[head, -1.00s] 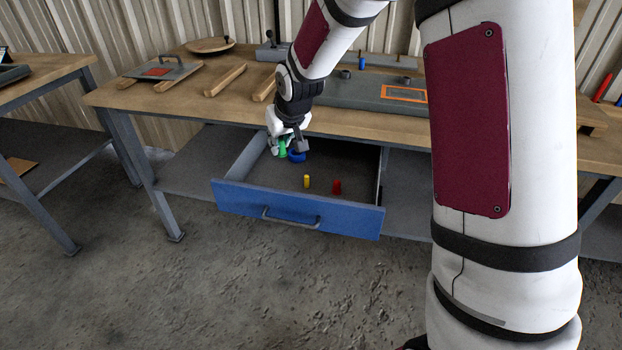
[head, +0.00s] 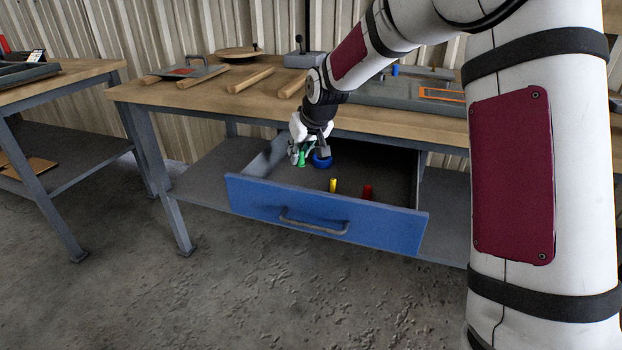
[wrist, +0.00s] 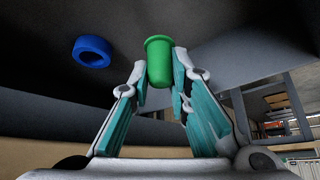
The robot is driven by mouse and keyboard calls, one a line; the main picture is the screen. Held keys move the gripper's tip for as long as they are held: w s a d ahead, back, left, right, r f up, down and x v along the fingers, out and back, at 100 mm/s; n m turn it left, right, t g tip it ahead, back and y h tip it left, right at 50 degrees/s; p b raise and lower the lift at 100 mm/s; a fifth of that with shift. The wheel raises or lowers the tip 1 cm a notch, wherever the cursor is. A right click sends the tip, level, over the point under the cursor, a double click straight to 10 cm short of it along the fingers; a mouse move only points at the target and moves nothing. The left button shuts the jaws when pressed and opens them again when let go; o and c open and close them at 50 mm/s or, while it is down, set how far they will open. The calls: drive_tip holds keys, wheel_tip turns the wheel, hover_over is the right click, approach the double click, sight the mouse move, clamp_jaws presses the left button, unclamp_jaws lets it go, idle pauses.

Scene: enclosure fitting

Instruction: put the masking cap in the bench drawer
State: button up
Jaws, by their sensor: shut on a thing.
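The green masking cap (wrist: 159,62), a small cup with a flared rim, is between the fingertips of my gripper (wrist: 160,82) in the wrist view. My gripper is shut on it. In the head view the cap (head: 302,159) shows as a small green spot below my gripper (head: 301,155), over the back left of the open bench drawer. The drawer has a blue front (head: 320,214) with a grey handle and a dark floor. I cannot tell whether the cap touches the floor.
A blue ring (head: 322,161) lies in the drawer just right of my gripper. A yellow piece (head: 333,185) and a red piece (head: 367,192) stand nearer the drawer front. The wooden bench top (head: 215,97) overhangs the drawer's back. The drawer's middle floor is clear.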

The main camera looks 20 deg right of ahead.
wheel_tip(320, 180, down, 7)
drive_tip(key=shift+r+b, duration=0.1)
drive_tip(key=shift+b, duration=1.05)
drive_tip(key=shift+f, duration=0.25)
drive_tip(key=o, duration=0.7)
drive_tip(key=shift+c, duration=0.2)
drive_tip(key=shift+r, duration=0.1)
